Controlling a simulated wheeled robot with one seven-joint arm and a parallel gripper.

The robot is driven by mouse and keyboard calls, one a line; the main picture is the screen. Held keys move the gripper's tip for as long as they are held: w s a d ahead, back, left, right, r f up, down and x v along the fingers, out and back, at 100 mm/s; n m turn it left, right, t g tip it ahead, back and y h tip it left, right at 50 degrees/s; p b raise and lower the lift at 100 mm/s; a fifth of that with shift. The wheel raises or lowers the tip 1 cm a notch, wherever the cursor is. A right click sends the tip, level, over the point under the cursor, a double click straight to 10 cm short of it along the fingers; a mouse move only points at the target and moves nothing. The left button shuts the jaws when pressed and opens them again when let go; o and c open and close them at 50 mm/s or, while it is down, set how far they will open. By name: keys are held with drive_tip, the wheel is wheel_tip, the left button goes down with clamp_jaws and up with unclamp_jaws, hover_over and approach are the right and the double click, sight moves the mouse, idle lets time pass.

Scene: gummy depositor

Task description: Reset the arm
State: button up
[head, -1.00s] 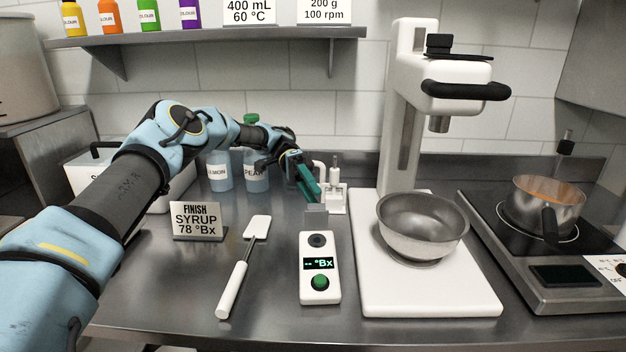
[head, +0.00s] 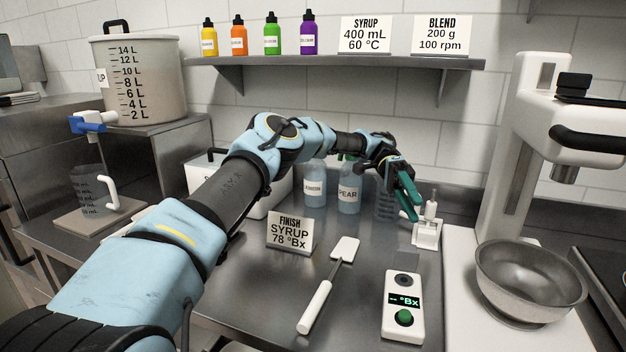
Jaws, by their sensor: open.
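My arm reaches from the lower left over the steel counter (head: 262,318). My gripper (head: 408,196), with green fingers, is open and hangs near the back of the counter. It is in front of the wall, just left of a small white stand (head: 427,232) and right of the lemon bottle (head: 315,187) and pear bottle (head: 349,190). I see nothing held between the fingers. My wrist partly hides what stands behind it.
A refractometer (head: 403,305), a white spatula (head: 330,283) and a syrup sign (head: 290,232) lie or stand in front. A mixer with a steel bowl (head: 530,280) is on the right. A shelf (head: 335,65) runs above. A large pot (head: 140,80) and a jug (head: 95,190) are at the left.

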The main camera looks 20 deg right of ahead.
drive_tip(key=shift+s+a+n+t+h, duration=0.2)
drive_tip(key=shift+a+n+t+h, duration=0.1)
drive_tip(key=shift+n+t, duration=0.4)
drive_tip(key=w+a+f+n+t+h, duration=0.1)
drive_tip(key=w+a+f+n+t, duration=0.2)
drive_tip(key=a, duration=0.4)
drive_tip(key=w+a+n+t+h, duration=0.1)
drive_tip(key=a+n+t, duration=0.25)
drive_tip(key=a, duration=0.35)
drive_tip(key=w+a+f+n+t+h, duration=0.1)
drive_tip(key=w+a+f+n+t, duration=0.2)
drive_tip(key=a, duration=0.4)
drive_tip(key=s+a+n+t, duration=0.1)
drive_tip(key=a+n+t, duration=0.1)
drive_tip(key=a, duration=0.6)
drive_tip(key=s+a+r+n+t, duration=0.1)
drive_tip(key=a+n+t, duration=0.1)
drive_tip(key=a+n, duration=0.2)
drive_tip(key=s+a+n+t, duration=0.2)
drive_tip(key=a+n, duration=0.1)
drive_tip(key=a, duration=0.8)
drive_tip(key=shift+a+r, duration=0.3)
drive_tip(key=shift+r, duration=0.1)
